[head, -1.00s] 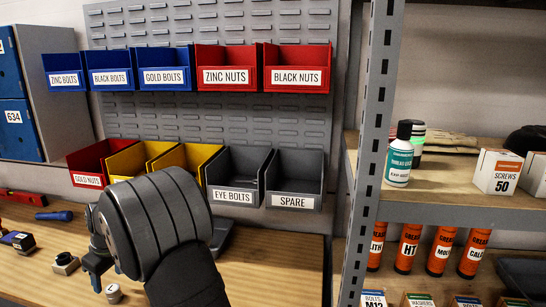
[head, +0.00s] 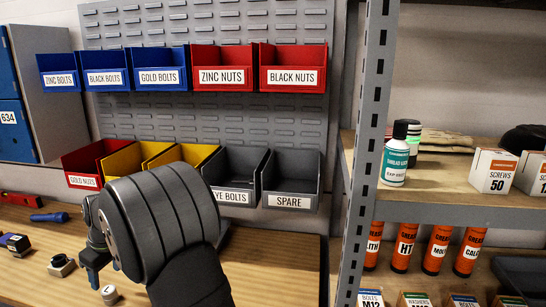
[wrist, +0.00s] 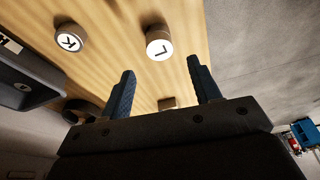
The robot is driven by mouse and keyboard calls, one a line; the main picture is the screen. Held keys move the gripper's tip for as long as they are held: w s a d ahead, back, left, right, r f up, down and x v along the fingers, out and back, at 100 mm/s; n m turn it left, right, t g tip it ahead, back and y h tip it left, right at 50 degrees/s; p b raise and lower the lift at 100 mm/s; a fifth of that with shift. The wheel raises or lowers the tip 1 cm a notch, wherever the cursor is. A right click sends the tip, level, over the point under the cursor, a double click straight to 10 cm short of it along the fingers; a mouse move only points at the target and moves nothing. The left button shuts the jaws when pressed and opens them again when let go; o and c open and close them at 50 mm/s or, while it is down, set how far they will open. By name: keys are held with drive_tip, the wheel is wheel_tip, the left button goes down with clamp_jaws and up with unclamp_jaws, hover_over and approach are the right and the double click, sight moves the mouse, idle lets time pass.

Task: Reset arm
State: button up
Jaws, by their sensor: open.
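My gripper (wrist: 160,88) shows in the wrist view with its two blue fingers apart and nothing between them. In the head view my dark grey arm joint covers the middle of the bench, and part of my gripper (head: 95,262) shows at its left, over the wooden bench top. In the wrist view the bench top (wrist: 125,80) lies beyond the fingers. A round piece marked L (wrist: 159,43) and a round piece marked K (wrist: 70,38) stand on it, apart from the fingers.
Blue bins (head: 105,70), red nut bins (head: 222,68) and grey bins (head: 291,175) hang on the slotted panel close behind my arm. A grey shelf post (head: 368,150) stands to the right, with a green-labelled bottle (head: 395,158) on its shelf. Small tools lie at the bench's left.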

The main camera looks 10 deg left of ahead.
sight(108, 290)
drive_tip(key=v, duration=0.6)
drive_tip(key=x, duration=1.2)
drive_tip(key=shift+d+f, duration=0.1)
drive_tip(key=shift+f, duration=0.1)
drive_tip(key=v, duration=0.3)
drive_tip(key=a+v, duration=0.1)
drive_tip(key=v, duration=0.1)
drive_tip(key=shift+w+d+r, duration=0.1)
drive_tip(key=shift+w+r, duration=0.1)
drive_tip(key=shift+w, duration=0.15)
drive_tip(key=w+d+r, duration=0.4)
drive_tip(key=d+r, duration=0.2)
drive_tip(key=d, duration=0.3)
drive_tip(key=w+a+f, duration=0.1)
drive_tip(key=w+a, duration=0.3)
drive_tip(key=a, duration=0.4)
drive_tip(key=w+a+f, duration=0.2)
drive_tip(key=w+a, duration=0.1)
drive_tip(key=a, duration=0.4)
drive_tip(key=shift+m, duration=0.4)
drive_tip(key=x, duration=0.3)
drive_tip(key=d+x, duration=0.1)
drive_tip(key=x, duration=0.2)
drive_tip(key=d+x, duration=0.1)
drive_tip(key=x, duration=0.2)
drive_tip(key=shift+w+f, duration=0.1)
drive_tip(key=shift+f, duration=0.2)
